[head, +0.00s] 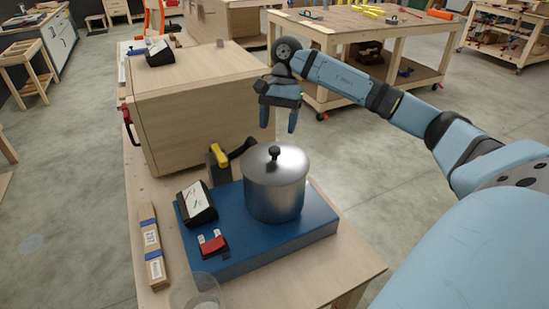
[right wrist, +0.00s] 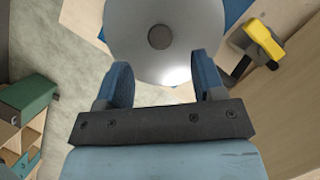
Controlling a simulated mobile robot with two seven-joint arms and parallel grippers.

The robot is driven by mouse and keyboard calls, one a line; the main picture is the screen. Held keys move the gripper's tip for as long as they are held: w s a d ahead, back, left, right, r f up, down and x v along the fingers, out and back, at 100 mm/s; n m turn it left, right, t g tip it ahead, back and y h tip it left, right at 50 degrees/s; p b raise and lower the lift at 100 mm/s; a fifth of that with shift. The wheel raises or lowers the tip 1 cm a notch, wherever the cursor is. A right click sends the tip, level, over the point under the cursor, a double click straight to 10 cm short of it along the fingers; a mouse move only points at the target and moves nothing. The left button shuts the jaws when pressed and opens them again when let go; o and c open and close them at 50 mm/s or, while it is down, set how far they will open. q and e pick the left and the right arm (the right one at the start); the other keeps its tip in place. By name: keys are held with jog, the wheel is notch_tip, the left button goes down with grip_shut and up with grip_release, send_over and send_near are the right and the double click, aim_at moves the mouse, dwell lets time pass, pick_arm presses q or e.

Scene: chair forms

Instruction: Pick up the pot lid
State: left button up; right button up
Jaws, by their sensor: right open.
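The pot lid (head: 274,160) is shiny metal with a black knob (head: 274,152). It sits on a silver pot (head: 275,195), which stands on a blue platform (head: 290,238). My right gripper (head: 278,118) is open and empty, above and behind the pot, with its fingers pointing down. In the right wrist view the lid (right wrist: 185,60) lies beyond the two blue fingers (right wrist: 162,88), with its round knob (right wrist: 160,37) nearly in line with the gap between them. The fingers are apart from the knob. My left gripper is not in view.
A large wooden box (head: 195,105) stands behind the platform. A yellow-handled clamp (head: 219,155) is left of the pot. A black-framed sign (head: 197,203), a red switch (head: 213,244) and a clear cup (head: 197,292) are nearby. The bench's right front corner (head: 335,262) is clear.

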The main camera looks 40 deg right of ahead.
aim_at(275, 148)
jog(key=shift+p+x, duration=0.55)
jog(key=shift+x, duration=3.05)
jog(key=c, duration=1.1)
